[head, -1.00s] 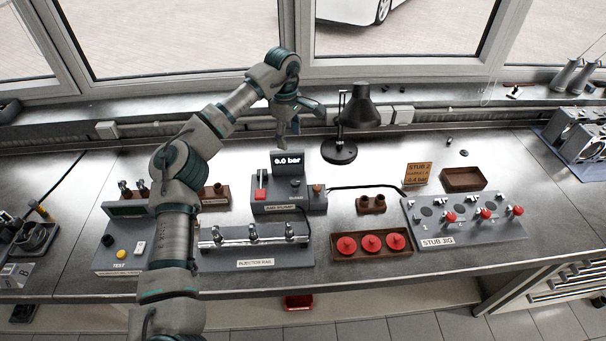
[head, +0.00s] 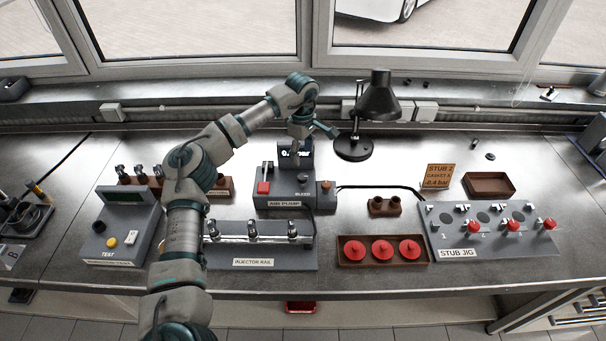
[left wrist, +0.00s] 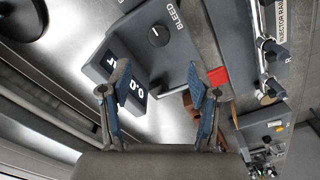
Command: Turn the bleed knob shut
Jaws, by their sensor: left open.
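The bleed knob (left wrist: 158,36) is a small black round knob with a white pointer line, beside the BLEED label on the grey air pump (left wrist: 178,62). In the head view the bleed knob (head: 302,178) sits on top of the air pump (head: 285,203). My left gripper (left wrist: 158,70) is open and empty, its two fingers spread, with the knob ahead of the fingertips and apart from them. In the head view the left gripper (head: 306,138) is above the back of the pump and partly hides the display (head: 297,160). My right gripper is not in view.
The pump's red lever (head: 264,186) is left of the knob. A black desk lamp (head: 376,105) stands behind at the right. The injector rail (head: 258,258), a tray of red caps (head: 345,262) and the stub jig (head: 490,240) lie around the pump.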

